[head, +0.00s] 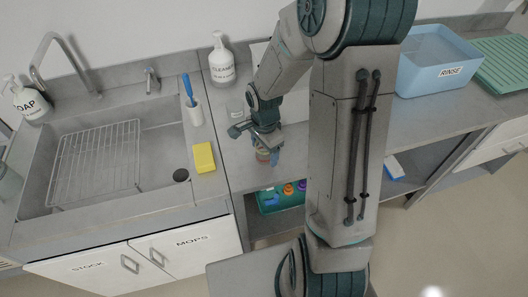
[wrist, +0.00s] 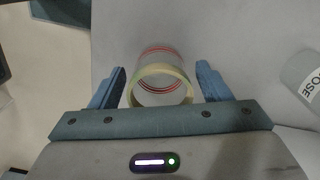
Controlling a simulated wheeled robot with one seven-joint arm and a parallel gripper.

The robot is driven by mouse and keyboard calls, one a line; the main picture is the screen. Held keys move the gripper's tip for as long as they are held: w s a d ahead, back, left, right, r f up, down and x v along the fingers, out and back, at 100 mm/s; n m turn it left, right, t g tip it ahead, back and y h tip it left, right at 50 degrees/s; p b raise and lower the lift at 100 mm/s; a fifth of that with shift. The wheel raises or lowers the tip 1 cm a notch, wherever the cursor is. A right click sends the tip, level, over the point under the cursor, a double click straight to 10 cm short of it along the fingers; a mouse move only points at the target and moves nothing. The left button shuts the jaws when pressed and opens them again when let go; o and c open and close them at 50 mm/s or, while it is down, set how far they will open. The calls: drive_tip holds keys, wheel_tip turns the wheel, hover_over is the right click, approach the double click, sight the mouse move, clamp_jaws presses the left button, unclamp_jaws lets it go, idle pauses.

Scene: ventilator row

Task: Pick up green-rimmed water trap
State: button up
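A clear cylindrical trap (wrist: 160,84) with a pale yellow-green rim and red rings around its body stands on the counter. In the wrist view it sits between the two blue fingers of my gripper (wrist: 160,90), with a visible gap on each side. My gripper is open around it and does not appear to touch it. In the head view my gripper (head: 265,146) points down over the counter right of the sink, with the trap (head: 263,156) partly hidden beneath it.
The sink (head: 150,125) with a wire rack lies left, with a yellow sponge (head: 204,158) on its right edge. A cleaner bottle (head: 221,62) stands behind. A blue rinse tub (head: 438,62) is right. A green tray (head: 268,208) with small coloured items sits on the shelf below.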

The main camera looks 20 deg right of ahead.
drive_tip(key=c, duration=1)
drive_tip(key=shift+r, duration=0.2)
